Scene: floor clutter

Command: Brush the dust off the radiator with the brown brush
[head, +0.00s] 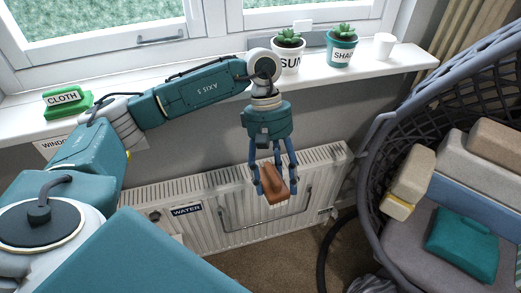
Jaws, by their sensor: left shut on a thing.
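A white ribbed radiator (235,228) stands against the wall below the window sill, with a label reading WATER on its front. My left gripper (272,187) points down over the radiator's top right half. It is shut on the brown brush (272,183), which lies between its blue fingers, with pale bristles at the lower end. The brush overlaps the radiator's front in the picture; I cannot tell whether it touches. Dust is too faint to make out. My right gripper is not in view.
The sill holds a green CLOTH item (68,101), a white pot labelled SUN (289,60), a teal pot (341,52) and a white cup (384,46). A grey woven chair (375,180) with cushions stands at the right. Brown carpet (262,262) shows below the radiator.

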